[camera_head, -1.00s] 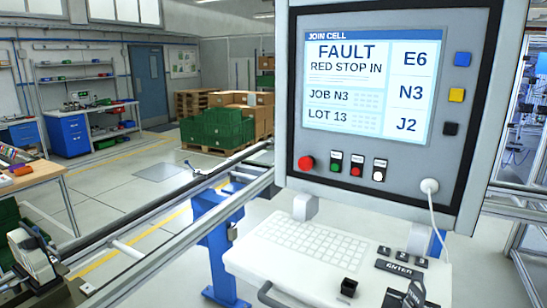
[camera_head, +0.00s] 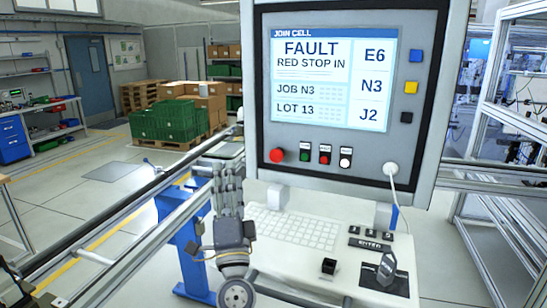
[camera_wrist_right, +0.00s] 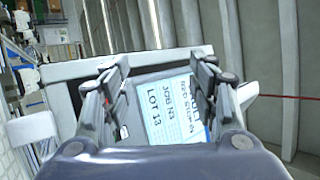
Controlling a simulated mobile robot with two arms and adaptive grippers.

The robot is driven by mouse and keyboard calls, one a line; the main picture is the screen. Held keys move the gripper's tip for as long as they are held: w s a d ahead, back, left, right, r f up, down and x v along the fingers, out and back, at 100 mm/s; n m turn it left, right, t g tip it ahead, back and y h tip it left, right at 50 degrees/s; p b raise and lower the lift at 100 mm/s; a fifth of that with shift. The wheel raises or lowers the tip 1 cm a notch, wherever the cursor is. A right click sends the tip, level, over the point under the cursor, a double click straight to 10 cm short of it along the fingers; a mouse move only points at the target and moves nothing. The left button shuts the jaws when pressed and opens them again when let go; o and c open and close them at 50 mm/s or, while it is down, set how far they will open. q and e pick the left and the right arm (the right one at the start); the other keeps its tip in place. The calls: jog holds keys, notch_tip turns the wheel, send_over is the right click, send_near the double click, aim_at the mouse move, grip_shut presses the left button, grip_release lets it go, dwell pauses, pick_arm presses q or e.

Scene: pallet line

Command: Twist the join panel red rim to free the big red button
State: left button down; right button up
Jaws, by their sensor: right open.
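The join panel (camera_head: 428,120) stands upright with a screen (camera_head: 333,80) reading "FAULT RED STOP IN". The big red button (camera_head: 277,155) sits at the panel's lower left, below the screen; its rim is too small to make out. My right gripper (camera_head: 229,172) is raised to the left of and below the button, apart from it, with its fingers open and empty. In the right wrist view the open fingers (camera_wrist_right: 162,62) frame the tilted screen (camera_wrist_right: 165,110). A red spot there, partly behind a finger, cannot be told clearly. My left gripper is out of view.
Small green (camera_head: 304,151), red (camera_head: 325,154) and white (camera_head: 346,157) buttons sit right of the big one. A white cable (camera_head: 396,185) hangs from the panel. A keyboard shelf (camera_head: 300,230) juts out below. Metal rails (camera_head: 150,215) run at left.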

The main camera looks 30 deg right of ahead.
aim_at(274, 156)
jog(key=w+d+m+g+h+p, duration=0.1)
jog(key=w+d+m+g, duration=0.1)
jog(key=d+m+g, duration=0.2)
jog(key=w+d+m+g+h+p, duration=0.2)
jog(key=w+d+m+g, duration=0.1)
jog(key=d+m, duration=0.3)
jog(key=w+d+m+g+h+p, duration=0.2)
jog(key=w+d+m+g, duration=0.1)
jog(key=d+m+g, duration=0.2)
jog(key=shift+d+f+g, duration=0.35)
jog(key=shift+d+g, duration=0.05)
jog(key=shift+d, duration=0.15)
jog(key=shift+w+d+f, duration=0.1)
jog(key=shift+w+d, duration=0.2)
jog(key=shift+d, duration=0.15)
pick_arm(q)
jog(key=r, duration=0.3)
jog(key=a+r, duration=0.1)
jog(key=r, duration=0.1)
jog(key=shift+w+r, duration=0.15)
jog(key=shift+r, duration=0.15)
pick_arm(e)
jog(key=c, duration=1.1)
